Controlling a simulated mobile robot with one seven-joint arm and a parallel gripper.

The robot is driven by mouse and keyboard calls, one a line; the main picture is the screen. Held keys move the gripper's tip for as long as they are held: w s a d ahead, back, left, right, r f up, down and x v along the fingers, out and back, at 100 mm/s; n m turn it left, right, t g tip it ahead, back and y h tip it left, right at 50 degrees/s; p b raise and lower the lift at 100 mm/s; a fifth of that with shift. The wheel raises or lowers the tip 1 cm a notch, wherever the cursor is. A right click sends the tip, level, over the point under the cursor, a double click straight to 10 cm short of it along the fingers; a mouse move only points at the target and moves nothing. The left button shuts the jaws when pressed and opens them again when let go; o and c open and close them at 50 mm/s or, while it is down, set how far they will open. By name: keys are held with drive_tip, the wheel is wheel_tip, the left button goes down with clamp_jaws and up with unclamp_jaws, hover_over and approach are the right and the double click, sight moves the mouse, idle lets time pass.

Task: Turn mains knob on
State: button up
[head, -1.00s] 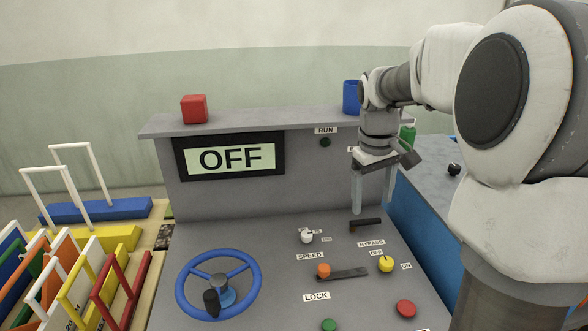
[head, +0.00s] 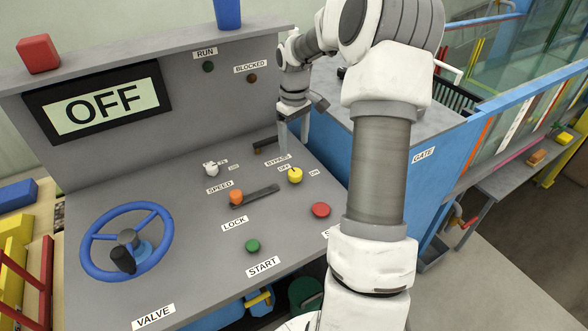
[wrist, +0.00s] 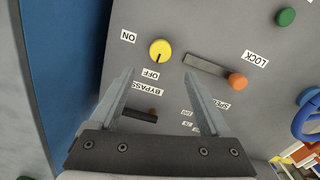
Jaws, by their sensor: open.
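A yellow knob (head: 295,175) stands on the sloping grey panel, with OFF and ON labels beside it; I see no "mains" label. In the wrist view the yellow knob (wrist: 160,51) lies just beyond the fingertips, roughly centred between them, and its dark pointer mark is toward OFF. My gripper (head: 294,147) is open and empty above the back right of the panel; its spread fingers also show in the wrist view (wrist: 159,72). The display (head: 98,107) reads OFF.
A black lever (wrist: 140,115) by the BYPASS label lies under my gripper. An orange-knobbed slider (head: 237,197), a white knob (head: 211,169), a red button (head: 320,210), a green button (head: 252,246) and a blue wheel (head: 126,240) share the panel.

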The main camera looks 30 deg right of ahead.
sight(294, 171)
wheel_tip(294, 171, down, 10)
drive_tip(key=shift+r+b, duration=0.1)
drive_tip(key=shift+b, duration=0.2)
drive_tip(key=shift+c, duration=0.2)
clamp_jaws()
